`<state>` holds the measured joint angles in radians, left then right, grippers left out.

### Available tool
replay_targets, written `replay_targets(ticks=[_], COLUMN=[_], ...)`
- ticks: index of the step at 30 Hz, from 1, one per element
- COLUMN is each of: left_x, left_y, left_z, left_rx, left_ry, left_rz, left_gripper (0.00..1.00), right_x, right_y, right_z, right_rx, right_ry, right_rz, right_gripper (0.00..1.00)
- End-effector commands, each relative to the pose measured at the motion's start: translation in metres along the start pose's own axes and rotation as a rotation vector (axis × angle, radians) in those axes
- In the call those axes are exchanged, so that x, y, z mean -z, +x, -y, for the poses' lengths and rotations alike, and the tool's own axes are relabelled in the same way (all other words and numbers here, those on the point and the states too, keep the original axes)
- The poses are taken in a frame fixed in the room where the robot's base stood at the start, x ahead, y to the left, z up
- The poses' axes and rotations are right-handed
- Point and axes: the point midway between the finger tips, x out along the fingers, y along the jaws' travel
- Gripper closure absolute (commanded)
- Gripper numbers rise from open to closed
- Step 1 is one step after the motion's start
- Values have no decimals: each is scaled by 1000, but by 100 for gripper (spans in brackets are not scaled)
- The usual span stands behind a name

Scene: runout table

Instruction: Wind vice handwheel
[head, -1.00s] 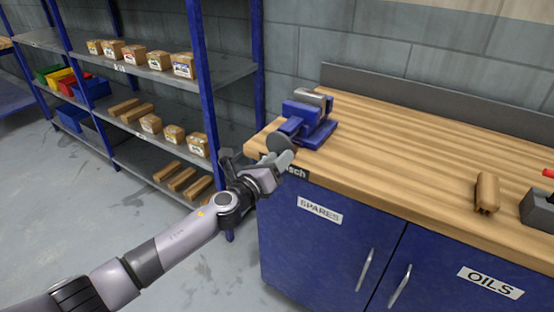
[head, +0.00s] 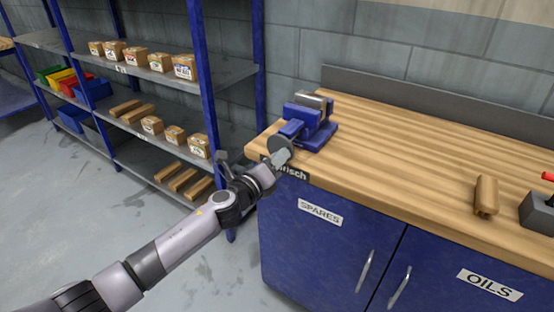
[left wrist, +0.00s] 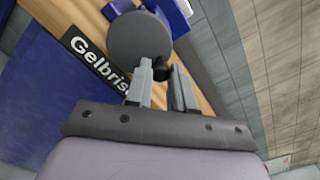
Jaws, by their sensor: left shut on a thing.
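The blue vice (head: 312,116) stands on the left end of the wooden workbench. Its handwheel (head: 275,144), a grey disc, faces the near left edge of the bench. The handwheel also shows large in the left wrist view (left wrist: 137,45), with a small dark knob (left wrist: 161,71) at its lower right rim. My left gripper (head: 282,157) is at the rim of the wheel, its fingers (left wrist: 167,77) on either side of the knob and shut on it. The knob is hidden in the head view. My right gripper is not in view.
The bench top (head: 400,135) is clear in the middle. A wooden block (head: 486,195) and a grey box (head: 541,212) with a red-topped part are at the right. Blue-framed shelving (head: 203,85) with boxes stands left of the bench.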

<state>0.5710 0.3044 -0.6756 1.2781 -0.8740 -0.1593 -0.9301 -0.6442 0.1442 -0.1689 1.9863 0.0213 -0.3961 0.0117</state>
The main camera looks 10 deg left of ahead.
Motion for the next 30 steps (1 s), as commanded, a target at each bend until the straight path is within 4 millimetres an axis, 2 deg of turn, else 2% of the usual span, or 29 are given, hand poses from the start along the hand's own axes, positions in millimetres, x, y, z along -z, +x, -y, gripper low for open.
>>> replay_targets(ticks=[7,16,21,24,30], left_x=[-8,-9,-16,-17,-17], left_y=[0,0,0,0,0], left_z=[2,1,1,0,0], left_rx=[-2,-1,-1,-1,-1], left_ry=[-275,-310,-521,-590,-600], left_rz=[-1,-1,0,0,0], left_gripper=[100,100,100,100,100], right_x=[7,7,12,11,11], right_y=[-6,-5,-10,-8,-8], right_z=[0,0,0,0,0], right_rx=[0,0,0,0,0], right_ry=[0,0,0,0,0], right_rz=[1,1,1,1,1], right_gripper=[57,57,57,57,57])
